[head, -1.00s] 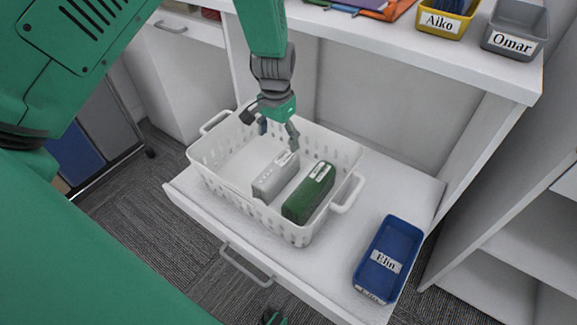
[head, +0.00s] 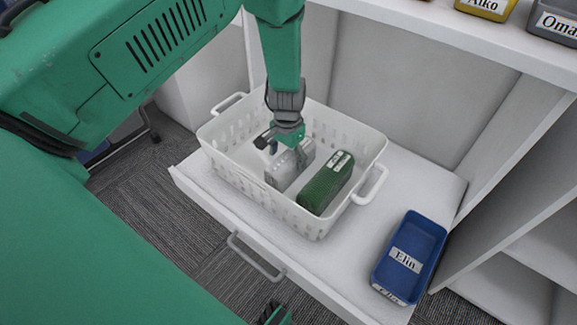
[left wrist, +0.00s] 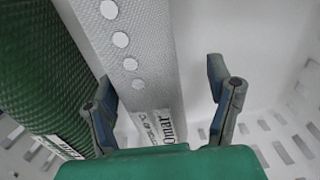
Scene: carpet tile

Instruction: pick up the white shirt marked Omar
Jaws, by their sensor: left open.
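The white shirt (head: 280,178) is a folded, light grey-white bundle standing in the white basket. In the left wrist view the shirt (left wrist: 145,55) shows a row of round buttons and a label reading Omar. My left gripper (head: 288,152) is inside the basket over the shirt, pointing down and open. In the left wrist view its fingers (left wrist: 165,98) stand on either side of the shirt's labelled end, with a wider gap on the right. A dark tip (head: 274,313) at the bottom edge looks like my right gripper; its jaws are not clear.
A green folded bundle (head: 326,186) stands right beside the shirt. The white basket (head: 232,183) sits on a pulled-out drawer (head: 340,263). A blue Elin bin (head: 424,241) is at the right. Yellow Aiko (head: 487,8) and grey Omar (head: 553,24) bins stand on the shelf above.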

